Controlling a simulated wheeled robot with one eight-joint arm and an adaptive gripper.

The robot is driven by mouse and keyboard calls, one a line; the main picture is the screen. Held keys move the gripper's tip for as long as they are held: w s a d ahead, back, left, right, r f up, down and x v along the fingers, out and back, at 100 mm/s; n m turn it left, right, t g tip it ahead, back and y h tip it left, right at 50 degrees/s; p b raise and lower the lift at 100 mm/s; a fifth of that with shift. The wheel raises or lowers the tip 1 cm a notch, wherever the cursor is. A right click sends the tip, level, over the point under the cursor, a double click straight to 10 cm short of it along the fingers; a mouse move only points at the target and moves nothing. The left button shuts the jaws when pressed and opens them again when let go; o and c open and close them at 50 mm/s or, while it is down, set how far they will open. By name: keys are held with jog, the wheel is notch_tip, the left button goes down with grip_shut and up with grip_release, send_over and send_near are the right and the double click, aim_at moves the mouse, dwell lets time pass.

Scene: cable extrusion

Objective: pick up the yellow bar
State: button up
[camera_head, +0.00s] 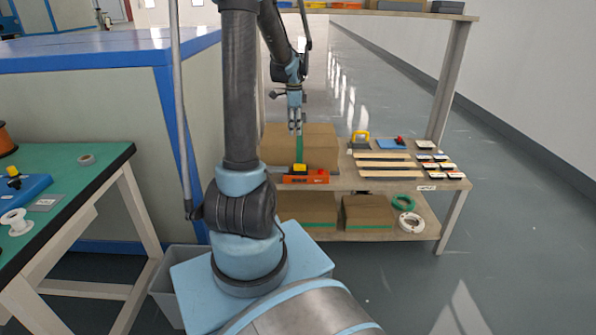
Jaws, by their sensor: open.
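My gripper (295,130) is open and points down over the left part of the shelf unit's middle board. A small yellow block (300,168) sits on top of an orange-red tool (306,177), below my gripper with a gap between. Several flat pale yellow-tan bars (385,164) lie side by side on the same board, right of my gripper. I cannot tell for sure which of these is the yellow bar. Nothing shows between the fingers, though they are small in this view.
A cardboard box (320,145) with green tape stands right behind my gripper. The upper shelf (400,14) is overhead. A green-topped workbench (85,185) stands left.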

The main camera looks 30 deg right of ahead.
jog(key=d+f+m, duration=0.1)
jog(key=d, duration=0.1)
send_over(299, 165)
notch_tip(299, 165, down, 12)
jog(key=shift+s+f, duration=0.1)
jog(key=shift+d+f, duration=0.1)
jog(key=shift+f, duration=2.6)
grip_shut()
